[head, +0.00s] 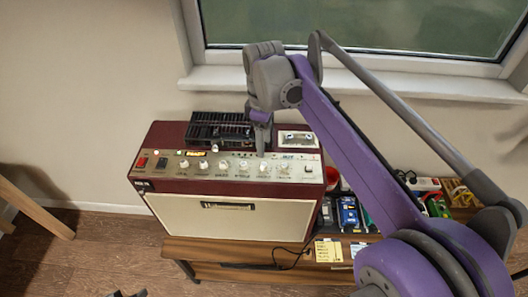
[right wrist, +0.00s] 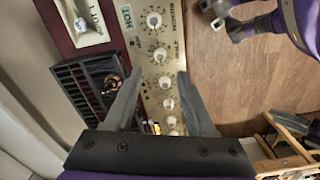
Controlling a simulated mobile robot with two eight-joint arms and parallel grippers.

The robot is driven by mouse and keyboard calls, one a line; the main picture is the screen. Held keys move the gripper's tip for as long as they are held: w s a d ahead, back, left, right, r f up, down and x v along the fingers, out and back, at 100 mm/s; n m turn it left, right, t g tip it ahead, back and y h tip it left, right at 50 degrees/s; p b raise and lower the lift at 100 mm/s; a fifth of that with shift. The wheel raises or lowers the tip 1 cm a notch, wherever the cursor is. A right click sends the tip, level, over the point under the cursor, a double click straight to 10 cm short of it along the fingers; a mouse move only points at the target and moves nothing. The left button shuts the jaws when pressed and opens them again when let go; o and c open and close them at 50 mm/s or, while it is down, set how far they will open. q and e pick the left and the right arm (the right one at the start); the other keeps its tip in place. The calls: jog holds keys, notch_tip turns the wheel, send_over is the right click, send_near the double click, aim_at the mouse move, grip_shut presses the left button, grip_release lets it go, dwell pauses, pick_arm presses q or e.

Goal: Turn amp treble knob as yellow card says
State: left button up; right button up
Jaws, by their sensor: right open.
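The maroon and cream amp (head: 230,185) stands on a wooden bench, with a row of several white knobs on its top panel. I cannot read which is the treble knob. My right gripper (head: 261,148) reaches down over the right half of the panel. In the right wrist view, this gripper (right wrist: 160,80) is open, its fingers on either side of the panel strip, with a white knob (right wrist: 165,82) between them; contact is unclear. The yellow card (head: 328,250) lies at the bench front; its writing is too small to read. A grey gripper, apparently my left (right wrist: 238,28), shows partly, its jaws unclear.
A black slotted unit (head: 219,129) and a cassette-like white box (head: 298,139) sit on the amp's back top. Tools and small boxes, including a blue one (head: 348,214), crowd the bench right of the amp. A window sill (head: 215,78) runs behind.

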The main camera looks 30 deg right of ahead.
jog(key=shift+r, duration=1.55)
jog(key=s+a+f+m+t, duration=0.2)
jog(key=s+a+f+m, duration=0.1)
jog(key=s+f, duration=0.4)
jog(key=s+a+f+m+t, duration=0.3)
jog(key=s+f, duration=0.5)
jog(key=f, duration=0.3)
jog(key=a+m, duration=0.1)
jog(key=m, duration=0.1)
jog(key=shift+s+a+m+t, duration=0.15)
jog(key=shift+s+m+t, duration=0.15)
